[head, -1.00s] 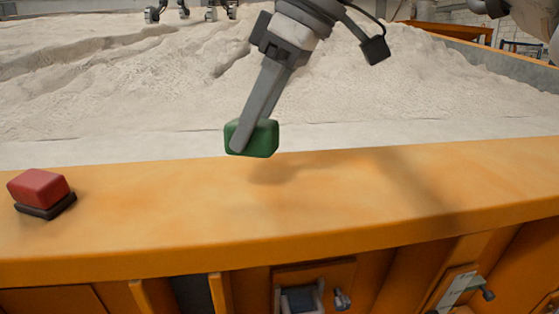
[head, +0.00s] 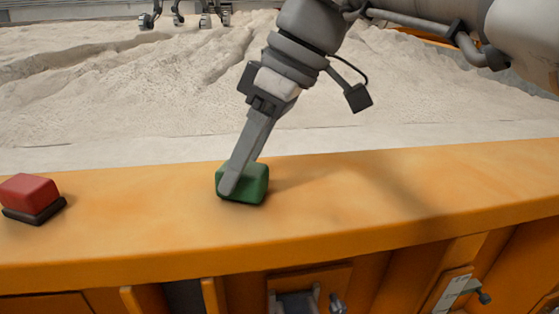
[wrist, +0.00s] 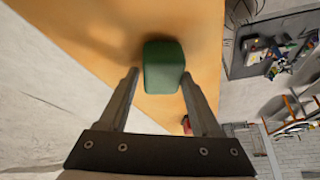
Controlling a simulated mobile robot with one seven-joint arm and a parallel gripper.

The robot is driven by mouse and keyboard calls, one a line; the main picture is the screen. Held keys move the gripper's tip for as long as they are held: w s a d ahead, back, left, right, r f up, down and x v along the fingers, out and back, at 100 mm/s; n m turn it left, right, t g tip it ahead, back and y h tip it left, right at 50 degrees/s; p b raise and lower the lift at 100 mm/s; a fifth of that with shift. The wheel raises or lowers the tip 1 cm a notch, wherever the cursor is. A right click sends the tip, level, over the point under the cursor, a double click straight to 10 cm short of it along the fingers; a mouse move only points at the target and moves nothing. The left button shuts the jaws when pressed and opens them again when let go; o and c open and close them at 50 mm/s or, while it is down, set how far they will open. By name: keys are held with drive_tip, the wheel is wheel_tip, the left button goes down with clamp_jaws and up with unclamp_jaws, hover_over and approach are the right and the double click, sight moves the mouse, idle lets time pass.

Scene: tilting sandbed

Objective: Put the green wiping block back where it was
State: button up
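The green wiping block (head: 254,187) rests on the orange ledge (head: 350,198) in front of the sand, a little left of the middle in the head view. My gripper (head: 228,188) reaches down to it at a slant, and one finger covers part of its left side. In the wrist view the green block (wrist: 163,68) lies between the fingertips of my gripper (wrist: 160,74). A thin gap shows beside the left finger, and the right finger is very close to the block. The fingers look open around it.
A red block on a dark base (head: 30,197) stands on the ledge at the far left. Pale sand (head: 130,85) fills the bed behind. The ledge right of the green block is bare. Latches and a handle (head: 337,303) sit on the front below.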

drive_tip(key=shift+o, duration=1.1)
drive_tip(key=shift+r, duration=0.1)
drive_tip(key=shift+r, duration=0.25)
drive_tip(key=p+v, duration=0.2)
drive_tip(key=v, duration=0.9)
drive_tip(key=shift+d+r, duration=0.15)
drive_tip(key=shift+r, duration=0.2)
